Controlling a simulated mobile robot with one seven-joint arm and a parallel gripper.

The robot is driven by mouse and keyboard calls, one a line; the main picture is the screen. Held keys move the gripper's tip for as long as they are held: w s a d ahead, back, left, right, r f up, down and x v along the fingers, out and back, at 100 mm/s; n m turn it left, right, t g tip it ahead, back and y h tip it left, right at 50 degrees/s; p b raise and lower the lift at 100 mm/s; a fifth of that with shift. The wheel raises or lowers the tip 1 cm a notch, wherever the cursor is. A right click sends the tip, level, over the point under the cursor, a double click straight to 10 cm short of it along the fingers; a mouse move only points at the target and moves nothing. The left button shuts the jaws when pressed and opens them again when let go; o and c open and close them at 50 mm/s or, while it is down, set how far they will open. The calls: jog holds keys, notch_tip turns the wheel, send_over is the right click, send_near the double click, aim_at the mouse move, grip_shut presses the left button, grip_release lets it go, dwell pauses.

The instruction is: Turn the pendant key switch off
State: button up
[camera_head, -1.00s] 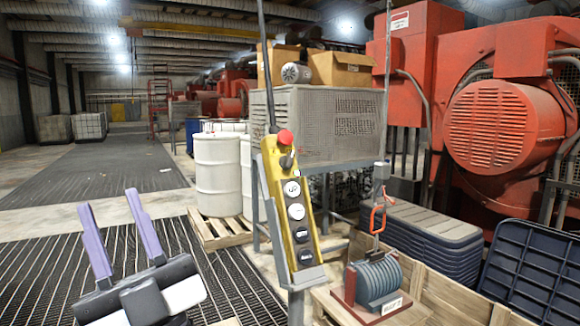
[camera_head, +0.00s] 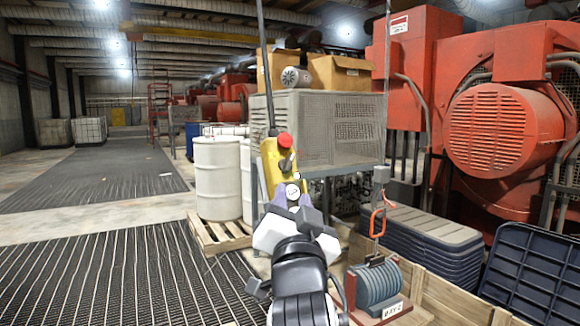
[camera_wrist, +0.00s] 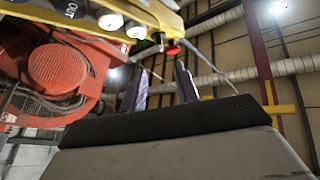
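The yellow pendant (camera_head: 269,166) hangs upright and slightly tilted in the middle of the head view. A red mushroom button (camera_head: 285,140) is at its top, with the dark key switch (camera_head: 287,163) just below. My gripper (camera_head: 291,188) is in front of the pendant, its purple fingers just below the key switch in the picture. My wrist hides the lower buttons. In the wrist view the two fingers (camera_wrist: 160,68) stand apart with nothing seen between them. The pendant (camera_wrist: 178,20) crosses the top there, and its red button (camera_wrist: 172,50) shows beyond the fingertips. Contact is not visible.
White drums (camera_head: 218,175) on a pallet and a mesh cabinet (camera_head: 345,125) are behind the pendant. Red machines (camera_head: 500,130) fill the right. The floor grating at left is clear.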

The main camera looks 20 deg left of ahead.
aim_at(289, 165)
jog(key=p+x, duration=0.2)
jog(key=x, duration=0.8)
jog(key=shift+w, duration=0.15)
grip_shut()
